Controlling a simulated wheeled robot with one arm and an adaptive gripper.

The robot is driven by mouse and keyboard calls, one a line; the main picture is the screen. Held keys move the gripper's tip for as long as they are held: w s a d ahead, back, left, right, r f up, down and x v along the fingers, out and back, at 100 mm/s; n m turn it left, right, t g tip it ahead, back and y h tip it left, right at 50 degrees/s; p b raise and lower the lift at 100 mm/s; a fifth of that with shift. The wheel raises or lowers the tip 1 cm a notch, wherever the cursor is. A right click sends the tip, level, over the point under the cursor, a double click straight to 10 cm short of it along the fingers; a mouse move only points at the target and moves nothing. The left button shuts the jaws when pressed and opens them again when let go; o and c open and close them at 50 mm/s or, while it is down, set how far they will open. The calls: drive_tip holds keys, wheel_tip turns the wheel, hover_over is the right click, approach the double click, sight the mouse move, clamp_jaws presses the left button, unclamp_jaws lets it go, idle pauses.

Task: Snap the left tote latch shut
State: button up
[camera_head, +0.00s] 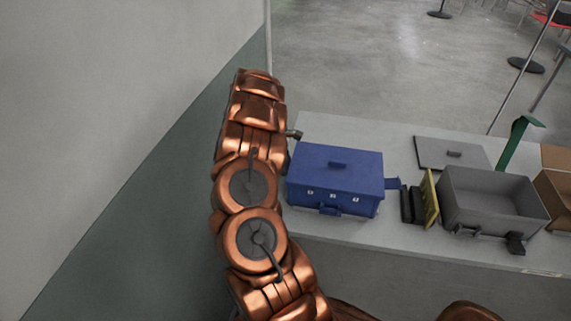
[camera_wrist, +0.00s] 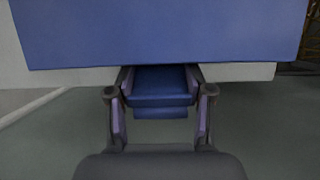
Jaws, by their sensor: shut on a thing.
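A blue tote (camera_head: 335,180) with its lid on stands on the table, just right of my arm in the head view. In the wrist view its blue side (camera_wrist: 160,35) fills the top. The left latch (camera_wrist: 160,82), a blue flap, sticks out from that side between my fingers. My gripper (camera_wrist: 160,95) is shut on this latch, one finger on each side. In the head view my arm hides the left latch and most of my gripper.
On the grey table (camera_head: 330,235), right of the tote, are dark blocks with a yellow piece (camera_head: 430,199), an open grey bin (camera_head: 490,205), a flat grey lid (camera_head: 450,153), a green stand (camera_head: 515,140) and a cardboard box (camera_head: 556,190). A wall (camera_head: 120,120) is close on the left.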

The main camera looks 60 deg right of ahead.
drive_tip(key=shift+s+b, duration=0.1)
drive_tip(key=shift+b, duration=0.25)
drive_tip(key=shift+c, duration=0.4)
drive_tip(key=shift+t, duration=0.4)
drive_tip(key=shift+t+y+b, duration=0.3)
drive_tip(key=shift+r, duration=0.1)
drive_tip(key=o, duration=1.2)
drive_tip(key=shift+c, duration=0.2)
drive_tip(key=v, duration=1.2)
